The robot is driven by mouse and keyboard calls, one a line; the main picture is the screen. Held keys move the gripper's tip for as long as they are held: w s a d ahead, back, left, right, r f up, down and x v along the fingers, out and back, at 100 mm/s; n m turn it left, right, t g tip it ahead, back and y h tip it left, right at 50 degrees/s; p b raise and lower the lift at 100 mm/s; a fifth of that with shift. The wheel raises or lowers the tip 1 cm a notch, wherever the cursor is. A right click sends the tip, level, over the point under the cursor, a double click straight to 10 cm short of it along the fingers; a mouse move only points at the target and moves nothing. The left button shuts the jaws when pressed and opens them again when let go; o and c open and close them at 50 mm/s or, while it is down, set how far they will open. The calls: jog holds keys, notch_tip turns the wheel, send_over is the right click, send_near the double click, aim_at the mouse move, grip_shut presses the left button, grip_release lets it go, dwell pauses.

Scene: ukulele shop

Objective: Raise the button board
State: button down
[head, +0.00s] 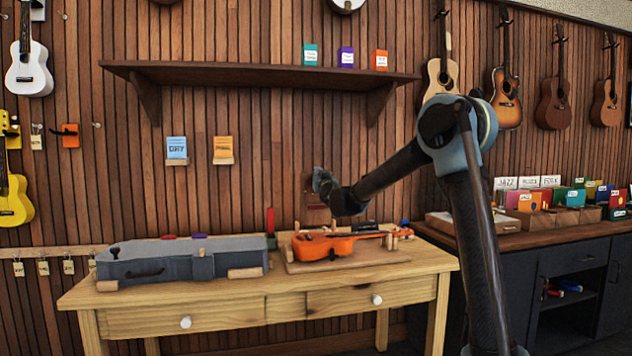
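My arm reaches left from the right side of the head view. My gripper (323,180) is at the slatted wall, above the back edge of the workbench. It is small and dark here, and I cannot tell whether its fingers are open or shut. A small reddish-brown panel (317,207) shows on the wall just below and behind my gripper. It may be the button board, but its face is mostly hidden by my gripper and wrist. I cannot tell whether my gripper touches it.
The wooden workbench (215,312) carries a grey instrument case (180,262) at left and an orange ukulele (330,245) on a wooden board. A dark shelf (250,76) hangs above. A dark cabinet (575,262) with colourful packs stands at right. Instruments hang on the wall.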

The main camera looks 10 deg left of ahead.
jog(key=shift+f+x, duration=0.15)
jog(key=shift+x, duration=1.15)
jog(key=shift+f+x, duration=0.2)
jog(key=shift+x, duration=1.05)
jog(key=shift+w, duration=0.15)
jog(key=s+d+r, duration=0.2)
jog(key=s+d, duration=0.4)
jog(key=s, duration=0.6)
jog(key=s+d+f+g+h, duration=0.1)
jog(key=s+d+f+g, duration=0.2)
jog(key=s+d+f, duration=0.45)
jog(key=s+d+f+g+h, duration=0.25)
jog(key=s+d+f, duration=0.25)
jog(key=d, duration=0.5)
jog(key=s+d+f+g+h, duration=0.1)
jog(key=s+d+f+g, duration=0.2)
jog(key=s+d+f, duration=0.5)
jog(key=s+d+f+m+g+h, duration=0.1)
jog(key=s+d+f+g, duration=0.1)
jog(key=s+d+f, duration=0.4)
jog(key=s+d+f+m+g+h, duration=0.2)
jog(key=s+d+f, duration=0.5)
jog(key=s, duration=0.5)
jog(key=s+d+f+m+g+h, duration=0.2)
jog(key=s+d+f+g, duration=0.2)
jog(key=s, duration=0.5)
notch_tip(320, 180, down, 3)
jog(key=d, duration=0.2)
jog(key=shift+d, duration=0.25)
